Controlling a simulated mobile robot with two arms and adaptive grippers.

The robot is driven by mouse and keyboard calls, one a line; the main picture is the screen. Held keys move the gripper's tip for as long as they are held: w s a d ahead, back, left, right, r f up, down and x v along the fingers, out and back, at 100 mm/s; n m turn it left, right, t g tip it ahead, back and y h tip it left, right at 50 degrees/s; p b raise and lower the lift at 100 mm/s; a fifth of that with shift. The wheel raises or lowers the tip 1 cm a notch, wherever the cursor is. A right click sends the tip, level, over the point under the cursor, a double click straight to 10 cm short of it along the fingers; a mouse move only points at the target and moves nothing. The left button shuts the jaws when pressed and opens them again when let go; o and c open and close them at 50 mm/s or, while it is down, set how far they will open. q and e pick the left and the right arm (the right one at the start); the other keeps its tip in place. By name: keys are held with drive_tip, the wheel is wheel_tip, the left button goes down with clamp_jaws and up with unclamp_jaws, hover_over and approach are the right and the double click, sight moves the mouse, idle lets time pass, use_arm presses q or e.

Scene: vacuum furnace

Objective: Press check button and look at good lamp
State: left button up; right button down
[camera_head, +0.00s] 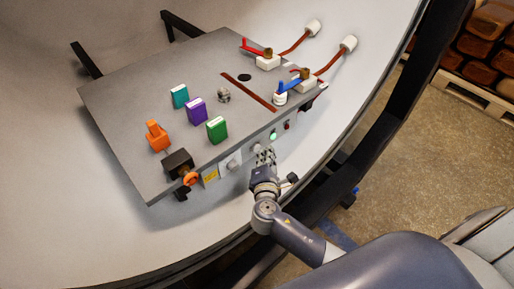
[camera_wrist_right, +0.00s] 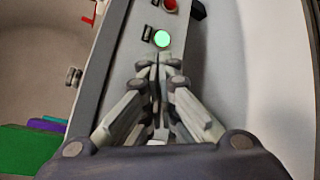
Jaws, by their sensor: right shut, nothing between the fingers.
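A lit green lamp (camera_head: 273,135) is on the front face of the grey panel table. It also shows bright green in the right wrist view (camera_wrist_right: 162,39), just beyond the fingertips. A dark red round lamp or button (camera_head: 287,125) sits beside it, and it shows in the right wrist view (camera_wrist_right: 170,5) too. My right gripper (camera_head: 265,154) is shut and empty, with its fingertips at the front face just below the green lamp. The fingers hide what is right at their tips, so I cannot tell whether they touch a button. My left gripper is not in view.
The grey table (camera_head: 140,100) carries teal (camera_head: 180,96), purple (camera_head: 196,110) and green (camera_head: 217,130) blocks. An orange part (camera_head: 156,136) stands at its left, and valves with red (camera_head: 255,49) and blue (camera_head: 288,85) handles at its right. A curved white wall surrounds it.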

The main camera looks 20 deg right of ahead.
drive_tip(key=shift+s, duration=0.15)
drive_tip(key=shift+s+d+p, duration=0.2)
drive_tip(key=shift+s+d, duration=0.1)
drive_tip(key=shift+s, duration=0.5)
drive_tip(key=shift+s+d+p, duration=0.2)
drive_tip(key=shift+s+d, duration=0.1)
drive_tip(key=shift+s, duration=0.45)
drive_tip(key=shift+s+d+p, duration=0.2)
drive_tip(key=shift+s+d, duration=0.1)
drive_tip(key=shift+s, duration=0.5)
